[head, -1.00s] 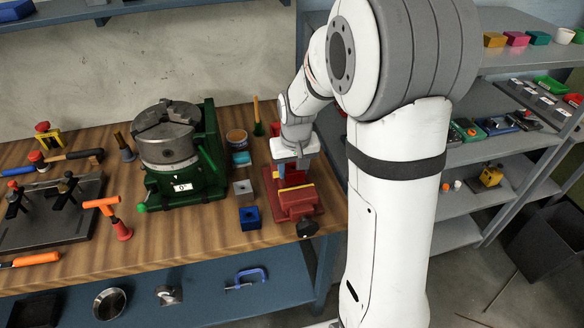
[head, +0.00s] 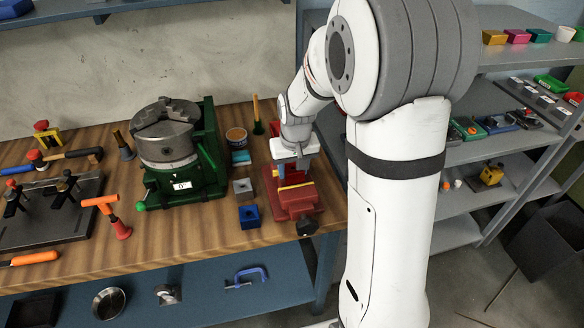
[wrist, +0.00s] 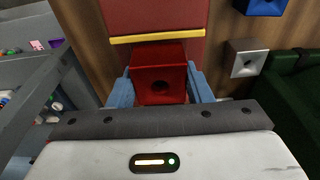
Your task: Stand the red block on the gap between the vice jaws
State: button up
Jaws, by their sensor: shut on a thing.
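In the head view my gripper (head: 289,168) points down over the vice, behind the strip. The wrist view shows the block close beside the yellow strip (wrist: 155,38). The gap under the block is hidden, and I cannot tell if the block touches the jaws.
A grey block (head: 243,187) and a blue block (head: 249,215) stand left of the vice. A green rotary fixture with a chuck (head: 166,135) is further left. Shelves (head: 470,205) stand right.

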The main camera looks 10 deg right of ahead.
jog(key=shift+f+b, duration=0.8)
jog(key=shift+f, duration=0.1)
dwell(1.1)
jog(key=o, duration=1.2)
jog(key=shift+o, duration=0.3)
jog(key=o, duration=0.3)
jog(key=shift+o, duration=0.2)
jog(key=shift+r, duration=0.1)
jog(key=shift+r+p, duration=2)
jog(key=shift+r, duration=0.9)
